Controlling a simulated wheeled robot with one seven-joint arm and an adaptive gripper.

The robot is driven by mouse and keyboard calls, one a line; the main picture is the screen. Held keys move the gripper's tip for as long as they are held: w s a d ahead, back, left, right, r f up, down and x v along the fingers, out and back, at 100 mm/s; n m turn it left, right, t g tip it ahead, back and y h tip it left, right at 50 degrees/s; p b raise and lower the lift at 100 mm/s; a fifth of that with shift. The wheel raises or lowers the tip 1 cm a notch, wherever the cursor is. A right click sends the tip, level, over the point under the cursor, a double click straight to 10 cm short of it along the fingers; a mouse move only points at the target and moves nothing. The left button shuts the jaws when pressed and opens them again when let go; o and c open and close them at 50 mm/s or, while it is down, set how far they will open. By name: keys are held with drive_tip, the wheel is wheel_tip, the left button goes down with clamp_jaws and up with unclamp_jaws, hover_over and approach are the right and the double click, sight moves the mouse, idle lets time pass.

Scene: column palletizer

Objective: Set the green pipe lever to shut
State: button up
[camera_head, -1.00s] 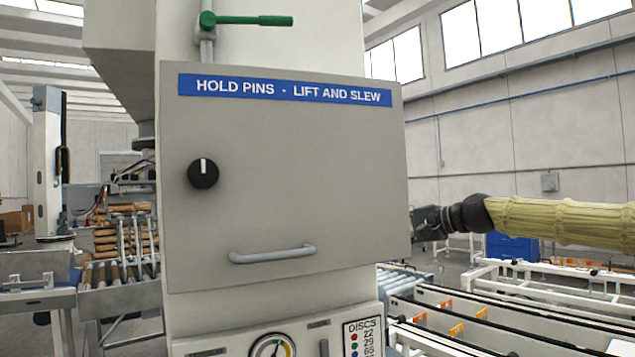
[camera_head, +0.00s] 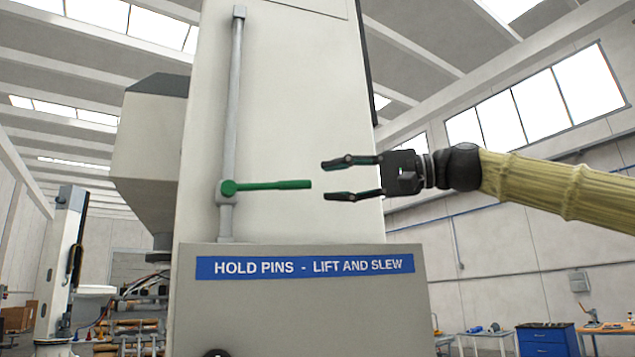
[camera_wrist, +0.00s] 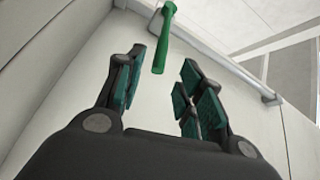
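The green pipe lever (camera_head: 275,185) sits on a vertical grey pipe (camera_head: 234,110) on the pale column. It points right from its round hub, about level and across the pipe. My gripper (camera_head: 338,179) is open and empty, just right of the lever's free end, with its fingers pointing left at about the lever's height. In the wrist view the lever (camera_wrist: 164,45) shows beyond the fingertips, its free end in line with the gap between the open fingers (camera_wrist: 157,78). I cannot tell the exact distance to the lever's end.
A grey cabinet (camera_head: 300,310) with a blue "HOLD PINS - LIFT AND SLEW" label (camera_head: 305,266) juts out below the pipe. The column face (camera_head: 300,100) around the lever is otherwise bare. A blue drawer unit (camera_head: 547,340) stands far off at lower right.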

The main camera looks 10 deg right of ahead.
sight(284, 188)
drive_tip(key=p+x, duration=0.3)
drive_tip(key=x, duration=0.5)
drive_tip(key=shift+w+a, duration=0.1)
drive_tip(key=shift+a, duration=0.1)
drive_tip(key=shift+p+x, duration=0.4)
drive_tip(key=shift+x, duration=0.65)
drive_tip(key=shift+f, duration=0.15)
clamp_jaws()
